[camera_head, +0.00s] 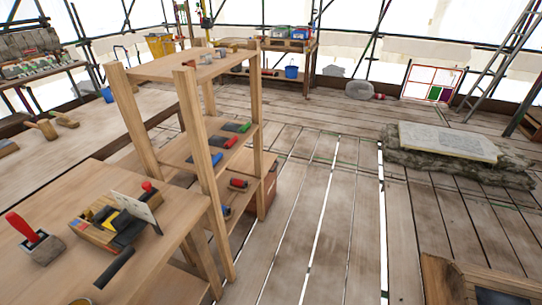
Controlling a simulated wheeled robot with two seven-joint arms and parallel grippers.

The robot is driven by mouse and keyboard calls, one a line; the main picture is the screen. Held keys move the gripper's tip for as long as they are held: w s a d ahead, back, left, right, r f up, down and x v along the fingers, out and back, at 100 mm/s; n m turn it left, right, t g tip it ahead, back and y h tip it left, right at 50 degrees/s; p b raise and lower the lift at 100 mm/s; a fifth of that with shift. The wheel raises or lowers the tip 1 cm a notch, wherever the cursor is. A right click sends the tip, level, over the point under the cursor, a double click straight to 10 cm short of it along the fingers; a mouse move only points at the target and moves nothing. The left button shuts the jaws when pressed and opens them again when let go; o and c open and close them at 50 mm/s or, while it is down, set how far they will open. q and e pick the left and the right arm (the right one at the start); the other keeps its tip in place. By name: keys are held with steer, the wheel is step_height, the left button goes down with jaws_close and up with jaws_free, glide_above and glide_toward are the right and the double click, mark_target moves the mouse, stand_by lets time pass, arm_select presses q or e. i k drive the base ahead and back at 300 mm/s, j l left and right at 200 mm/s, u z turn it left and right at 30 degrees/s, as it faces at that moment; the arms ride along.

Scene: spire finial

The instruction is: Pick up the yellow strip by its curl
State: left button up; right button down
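A small wooden tray (94,236) stands on the near table at the lower left. Several things lie in it, among them a small yellow piece (110,215), dark pieces and a pale flat sheet (135,208) leaning up at its right. The yellow piece is partly hidden by its neighbours, and I cannot tell if it is a strip or has a curl. Neither of my grippers shows in the head view.
On the near table (185,240) lie a red-handled tool (38,240) and a black handle (113,267). A wooden shelf rack (193,130) with coloured tools stands just behind. A stone slab (445,142) lies at the right. The plank floor between is mostly clear.

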mark_target(103, 217)
steer(key=u, duration=1.25)
